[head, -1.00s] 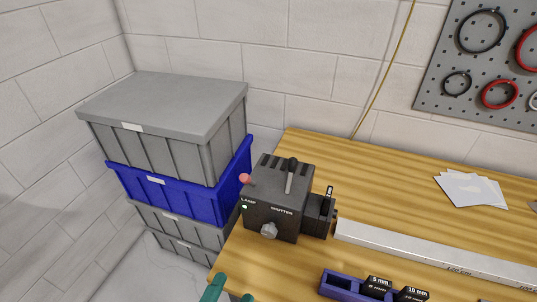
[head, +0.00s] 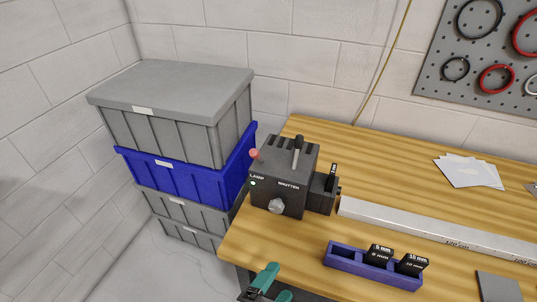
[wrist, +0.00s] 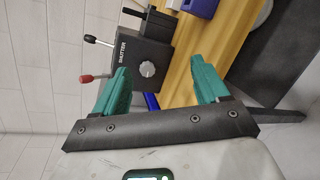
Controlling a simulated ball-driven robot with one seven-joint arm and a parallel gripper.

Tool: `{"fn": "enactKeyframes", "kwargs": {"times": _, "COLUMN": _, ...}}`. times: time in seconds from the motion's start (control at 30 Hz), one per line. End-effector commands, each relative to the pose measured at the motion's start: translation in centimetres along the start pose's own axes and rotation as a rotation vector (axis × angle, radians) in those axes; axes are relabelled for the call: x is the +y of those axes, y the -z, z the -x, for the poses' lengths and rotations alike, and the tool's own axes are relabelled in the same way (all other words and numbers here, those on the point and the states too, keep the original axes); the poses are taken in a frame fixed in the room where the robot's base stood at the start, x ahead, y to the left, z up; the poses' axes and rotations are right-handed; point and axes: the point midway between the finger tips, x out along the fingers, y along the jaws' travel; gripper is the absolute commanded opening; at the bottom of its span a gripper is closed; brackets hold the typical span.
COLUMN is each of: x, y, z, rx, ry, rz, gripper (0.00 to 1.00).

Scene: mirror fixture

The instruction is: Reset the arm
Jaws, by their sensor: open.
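My gripper (head: 273,286) shows at the bottom of the head view, in front of the table's near left corner. Its two green fingers are apart with nothing between them. In the wrist view my gripper (wrist: 160,88) is open, and the dark lamp box (wrist: 138,52) lies beyond the fingers, apart from them. In the head view the lamp box (head: 283,180) stands on the table's left end. It has a red-tipped lever, a black-tipped lever, a grey knob and a lit green lamp.
Stacked grey and blue crates (head: 185,178) stand left of the wooden table (head: 390,160). A metal rail (head: 400,220) runs right from the lamp box. A purple holder (head: 345,262) with black blocks lies near the front edge. White cards (head: 468,170) lie at the back right.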

Motion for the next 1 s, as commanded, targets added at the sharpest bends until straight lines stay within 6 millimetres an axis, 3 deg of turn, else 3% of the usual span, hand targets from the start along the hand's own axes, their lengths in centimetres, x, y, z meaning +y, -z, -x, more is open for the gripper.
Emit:
{"fn": "enactKeyframes", "kwargs": {"times": 0.17, "x": -5.1, "y": -3.0, "z": -3.8, "rx": -0.04, "ry": 0.202, "rz": -0.132, "gripper": 0.74}}
{"fn": "enactKeyframes", "kwargs": {"times": 0.27, "x": -9.3, "y": -5.4, "z": -6.1, "rx": -0.075, "ry": 0.364, "rz": -0.254, "gripper": 0.74}}
{"fn": "enactKeyframes", "kwargs": {"times": 0.37, "x": -14.8, "y": -8.6, "z": -7.9, "rx": -0.131, "ry": 0.57, "rz": -0.431, "gripper": 0.74}}
{"fn": "enactKeyframes", "kwargs": {"times": 0.5, "x": -22.2, "y": -12.6, "z": -8.3, "rx": -0.212, "ry": 0.851, "rz": -0.715, "gripper": 0.74}}
{"fn": "enactKeyframes", "kwargs": {"times": 0.6, "x": -26.3, "y": -14.7, "z": -7.3, "rx": -0.265, "ry": 1.023, "rz": -0.922, "gripper": 0.74}}
{"fn": "enactKeyframes", "kwargs": {"times": 0.77, "x": -29.9, "y": -16.9, "z": -4.8, "rx": -0.319, "ry": 1.224, "rz": -1.198, "gripper": 0.74}}
{"fn": "enactKeyframes", "kwargs": {"times": 1.0, "x": -31.0, "y": -17.9, "z": -2.8, "rx": -0.334, "ry": 1.343, "rz": -1.377, "gripper": 0.74}}
